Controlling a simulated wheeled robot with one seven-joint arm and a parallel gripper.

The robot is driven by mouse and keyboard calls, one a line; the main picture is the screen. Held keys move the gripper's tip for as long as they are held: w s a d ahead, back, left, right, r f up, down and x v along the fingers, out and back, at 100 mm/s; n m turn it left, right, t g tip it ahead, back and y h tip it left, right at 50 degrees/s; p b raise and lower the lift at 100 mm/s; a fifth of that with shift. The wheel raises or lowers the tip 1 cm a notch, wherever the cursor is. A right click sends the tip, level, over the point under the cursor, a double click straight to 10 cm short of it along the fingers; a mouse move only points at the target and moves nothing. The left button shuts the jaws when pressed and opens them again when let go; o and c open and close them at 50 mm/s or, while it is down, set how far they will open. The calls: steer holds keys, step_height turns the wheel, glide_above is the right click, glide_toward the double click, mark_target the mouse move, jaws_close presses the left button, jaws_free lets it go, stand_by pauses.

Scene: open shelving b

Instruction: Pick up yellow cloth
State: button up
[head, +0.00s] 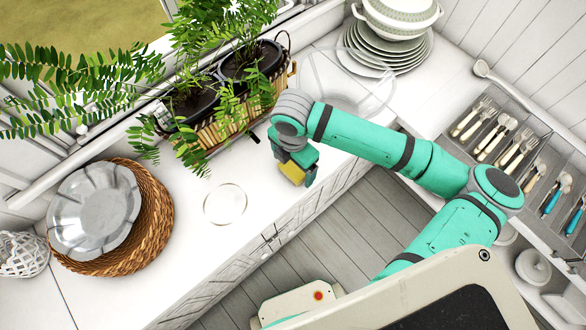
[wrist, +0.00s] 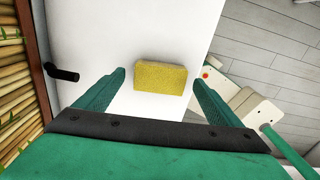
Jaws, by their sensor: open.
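The yellow cloth (wrist: 160,77) looks like a small, thick, rough-surfaced block. In the wrist view it is over the white counter, near the counter's edge, in the middle of the picture. My gripper (wrist: 159,82) is open, with one green finger to the left of the cloth and one to the right. The gap is wider than the cloth, and neither finger appears to touch it. In the head view my gripper (head: 305,166) is above the counter's front edge, and part of the cloth (head: 293,173) shows beside it, the rest hidden by the gripper.
A basket planter (head: 222,125) with ferns stands close behind my gripper. A clear round dish (head: 225,204) lies on the counter to the left, before a wicker tray (head: 150,225) with a silvery bowl (head: 95,210). Stacked plates (head: 385,50) and a cutlery tray (head: 490,95) are at the right.

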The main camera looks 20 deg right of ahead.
steer(key=shift+f, duration=0.7)
steer(key=c, duration=1.1)
steer(key=shift+c, duration=0.2)
